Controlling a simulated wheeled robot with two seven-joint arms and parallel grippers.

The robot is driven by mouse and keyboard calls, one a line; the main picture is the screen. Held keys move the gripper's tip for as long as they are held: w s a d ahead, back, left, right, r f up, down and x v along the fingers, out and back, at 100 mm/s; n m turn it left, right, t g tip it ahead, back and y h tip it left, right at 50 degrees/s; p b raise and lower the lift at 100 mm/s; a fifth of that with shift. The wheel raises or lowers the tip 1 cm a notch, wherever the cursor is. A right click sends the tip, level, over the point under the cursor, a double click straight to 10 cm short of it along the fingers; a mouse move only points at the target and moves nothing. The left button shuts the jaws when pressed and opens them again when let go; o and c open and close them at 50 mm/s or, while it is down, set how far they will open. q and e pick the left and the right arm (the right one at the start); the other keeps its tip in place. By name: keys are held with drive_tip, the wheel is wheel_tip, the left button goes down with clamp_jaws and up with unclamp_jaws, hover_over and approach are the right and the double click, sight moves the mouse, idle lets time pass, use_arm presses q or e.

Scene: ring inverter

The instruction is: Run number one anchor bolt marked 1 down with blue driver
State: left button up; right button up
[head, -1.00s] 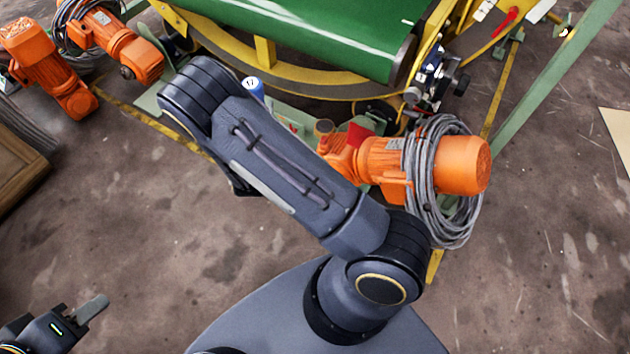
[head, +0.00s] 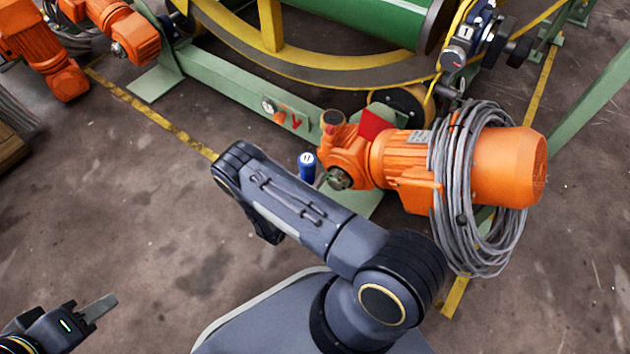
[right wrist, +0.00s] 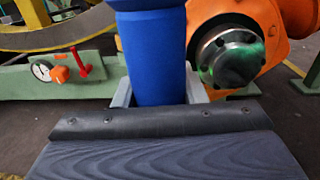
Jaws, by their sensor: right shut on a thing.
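The blue driver (head: 307,167) shows beyond my right forearm in the head view, with its light round cap up. In the right wrist view its blue body (right wrist: 152,55) stands upright between the fingers of my right gripper (right wrist: 158,95), which is shut on it. The driver's lower end is hidden there by the gripper body. In the head view my right gripper is hidden behind the arm. My left gripper (head: 97,308) is at the lower left, away from the machine; its finger gap is not clear. I cannot make out the anchor bolt marked 1.
An orange motor (head: 405,160) with a coiled grey cable (head: 465,190) stands just right of the driver. A green beam (head: 225,85) with a dial and red handles runs behind. More orange motors (head: 125,35) are at upper left. The floor (head: 130,220) at left is clear.

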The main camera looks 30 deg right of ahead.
sight(312, 182)
drive_tip(key=shift+s+d+f, duration=0.1)
drive_tip(key=shift+f, duration=0.2)
drive_tip(key=shift+f+b, duration=0.1)
drive_tip(key=shift+b, duration=0.2)
wheel_tip(312, 182, down, 2)
drive_tip(key=shift+f+b, duration=0.1)
drive_tip(key=shift+b, duration=1)
wheel_tip(312, 182, down, 2)
drive_tip(key=shift+f+b, duration=0.1)
drive_tip(key=shift+b, duration=0.6)
drive_tip(key=shift+f, duration=2.2)
